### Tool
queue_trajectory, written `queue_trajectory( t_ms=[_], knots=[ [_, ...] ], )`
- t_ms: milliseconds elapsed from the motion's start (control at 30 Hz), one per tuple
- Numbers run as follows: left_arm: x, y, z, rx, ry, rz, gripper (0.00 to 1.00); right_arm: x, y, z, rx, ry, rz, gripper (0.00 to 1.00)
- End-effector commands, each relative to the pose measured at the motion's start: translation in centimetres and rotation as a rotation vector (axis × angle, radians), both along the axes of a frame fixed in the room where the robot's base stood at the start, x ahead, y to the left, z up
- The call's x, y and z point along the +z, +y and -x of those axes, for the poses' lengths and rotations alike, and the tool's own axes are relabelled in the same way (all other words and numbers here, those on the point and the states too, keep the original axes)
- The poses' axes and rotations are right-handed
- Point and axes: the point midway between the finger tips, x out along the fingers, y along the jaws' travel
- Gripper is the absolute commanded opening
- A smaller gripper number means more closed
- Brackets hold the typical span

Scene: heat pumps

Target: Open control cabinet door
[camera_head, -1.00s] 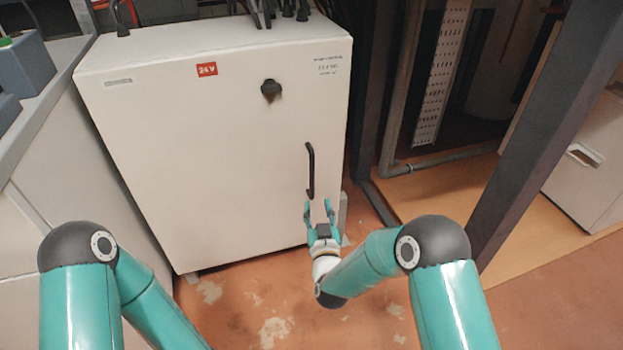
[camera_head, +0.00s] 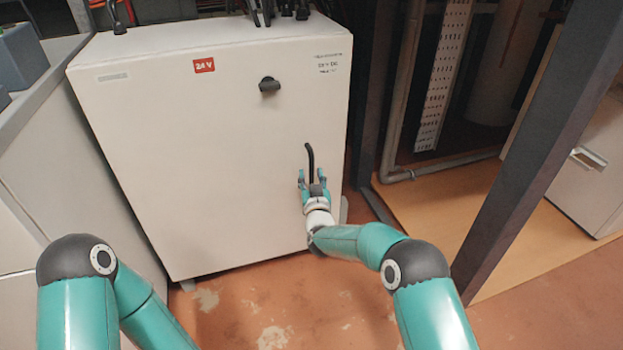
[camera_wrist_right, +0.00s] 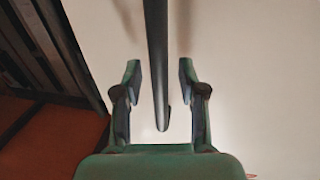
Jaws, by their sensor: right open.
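The white control cabinet (camera_head: 200,150) stands ahead with its door shut. A black vertical bar handle (camera_head: 309,158) is on the right side of the door. A dark rotary knob (camera_head: 269,85) sits higher up, left of the handle. My right gripper (camera_head: 312,176) is open at the lower part of the handle. In the right wrist view the handle (camera_wrist_right: 157,60) runs between the two spread fingers (camera_wrist_right: 159,75), apart from both. My left arm (camera_head: 80,290) shows at the lower left, but its gripper is out of view.
A grey-white counter unit (camera_head: 75,160) stands close on the cabinet's left. A dark slanted post (camera_head: 525,140) rises on the right, with a pipe (camera_head: 440,165) behind it. The reddish floor (camera_head: 270,310) in front of the cabinet is clear.

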Motion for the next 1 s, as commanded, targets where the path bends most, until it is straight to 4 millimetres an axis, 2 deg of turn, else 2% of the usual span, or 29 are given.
queue_trajectory(
  t_ms=[200,433,1000],
  knots=[
    [0.01,0.00,0.00,0.000,0.000,0.000,0.00,0.02,-0.01,-0.01,0.000,0.000,0.000,0.39],
    [0.01,0.00,0.00,0.000,0.000,0.000,0.00,0.03,-0.02,0.00,0.000,0.000,0.000,0.01],
    [0.21,0.00,0.00,0.000,0.000,0.000,0.00,0.11,0.37,0.56,-0.015,0.000,0.000,0.00]
  ],
)
